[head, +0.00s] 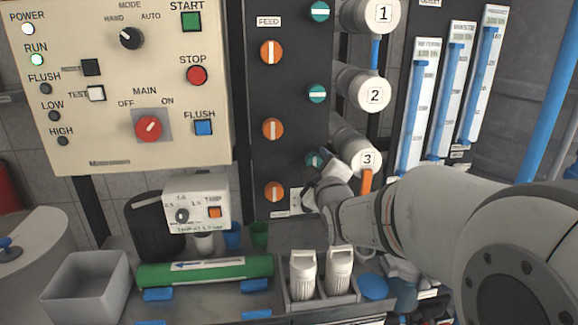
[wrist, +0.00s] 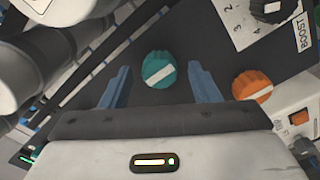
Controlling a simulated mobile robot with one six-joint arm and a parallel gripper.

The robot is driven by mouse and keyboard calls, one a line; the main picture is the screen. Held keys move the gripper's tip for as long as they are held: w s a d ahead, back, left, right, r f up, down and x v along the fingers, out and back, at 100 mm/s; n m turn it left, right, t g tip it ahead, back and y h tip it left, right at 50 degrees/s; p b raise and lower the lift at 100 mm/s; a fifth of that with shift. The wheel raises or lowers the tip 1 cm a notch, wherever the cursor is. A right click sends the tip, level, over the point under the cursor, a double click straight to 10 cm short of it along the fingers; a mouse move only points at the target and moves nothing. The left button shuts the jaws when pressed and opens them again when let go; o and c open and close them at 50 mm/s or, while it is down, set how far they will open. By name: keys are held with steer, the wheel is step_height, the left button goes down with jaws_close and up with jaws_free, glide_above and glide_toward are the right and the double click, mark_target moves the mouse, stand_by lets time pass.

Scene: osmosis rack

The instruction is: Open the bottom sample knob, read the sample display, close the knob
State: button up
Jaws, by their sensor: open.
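The lowest teal knob (head: 314,159) is on the dark panel, partly covered by my gripper in the head view. In the wrist view this teal knob (wrist: 159,70) shows whole, with a white bar slanting up to the right. My gripper (wrist: 158,74) is open, with one blue finger on each side of the knob and visible gaps to both. In the head view my gripper (head: 320,186) is near the panel's lower right, and its fingers are mostly hidden. I cannot make out a sample reading in either view.
An orange knob (wrist: 252,87) is close to the right finger. More orange knobs (head: 273,129) and a middle teal knob (head: 317,94) are on the panel. Numbered white housings (head: 358,157) stand just right of it. White bottles (head: 302,275) and a green cylinder (head: 205,271) are below.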

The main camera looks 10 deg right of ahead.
steer(key=shift+w, duration=0.2)
steer(key=shift+c, duration=0.3)
steer(key=c, duration=0.9)
steer(key=shift+a, duration=0.5)
steer(key=shift+s+d+f, duration=0.1)
steer(key=shift+d, duration=0.2)
steer(key=shift+c, duration=0.2)
steer(key=shift+d+f+m+b, duration=0.1)
steer(key=shift+f+m+b, duration=0.05)
steer(key=shift+m+b, duration=4.25)
steer(key=shift+d+f+m+b, duration=0.1)
steer(key=shift+f+m+b, duration=0.05)
steer(key=shift+m+b, duration=4.25)
steer(key=shift+m, duration=0.4)
